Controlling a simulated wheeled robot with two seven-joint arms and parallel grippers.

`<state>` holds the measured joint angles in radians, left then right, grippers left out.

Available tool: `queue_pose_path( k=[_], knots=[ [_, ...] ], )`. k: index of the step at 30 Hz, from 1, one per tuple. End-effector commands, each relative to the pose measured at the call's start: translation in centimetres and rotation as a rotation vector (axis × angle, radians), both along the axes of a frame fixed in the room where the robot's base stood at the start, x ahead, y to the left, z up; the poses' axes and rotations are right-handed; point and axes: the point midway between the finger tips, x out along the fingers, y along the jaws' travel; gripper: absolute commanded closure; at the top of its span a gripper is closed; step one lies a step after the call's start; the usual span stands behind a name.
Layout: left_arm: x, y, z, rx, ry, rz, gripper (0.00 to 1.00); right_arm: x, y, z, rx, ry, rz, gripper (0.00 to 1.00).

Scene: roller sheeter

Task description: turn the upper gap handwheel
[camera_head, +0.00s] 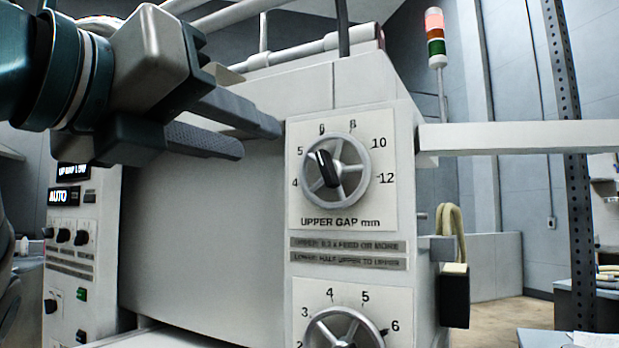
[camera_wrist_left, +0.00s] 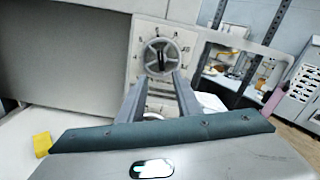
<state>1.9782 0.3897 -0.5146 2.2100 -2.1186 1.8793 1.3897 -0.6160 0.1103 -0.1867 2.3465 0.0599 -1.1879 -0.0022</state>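The upper gap handwheel (camera_head: 339,172) is a grey spoked wheel on a white dial plate marked UPPER GAP mm (camera_head: 308,207), with numbers around it. A black knob (camera_head: 324,169) stands out on the wheel's left side, toward the upper left. My left gripper (camera_head: 262,141) is left of the dial plate, its fingers apart and empty, pointing toward the machine. In the left wrist view, the handwheel (camera_wrist_left: 160,44) shows beyond and between the two open fingers (camera_wrist_left: 160,82), and nothing is between them. My right gripper is not in view.
A second handwheel (camera_head: 346,314) with its own dial is below, cut off by the picture's edge. A control panel (camera_head: 77,222) with knobs is at the left. A white bar (camera_head: 520,136) sticks out to the right. A yellow block (camera_wrist_left: 42,145) shows in the wrist view.

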Motion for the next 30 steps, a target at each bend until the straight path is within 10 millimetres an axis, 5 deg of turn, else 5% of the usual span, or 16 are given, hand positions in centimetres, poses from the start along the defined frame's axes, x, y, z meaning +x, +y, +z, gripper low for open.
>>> queue_pose_path(
  k=[17, 30],
  knots=[
    [0.6, -0.2, 0.1, -0.002, 0.000, 0.006, 0.69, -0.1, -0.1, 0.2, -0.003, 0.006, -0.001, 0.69],
    [6.1, -3.0, 0.2, -0.002, 0.002, 0.006, 0.69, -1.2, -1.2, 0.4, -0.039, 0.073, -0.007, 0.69]
  ],
)
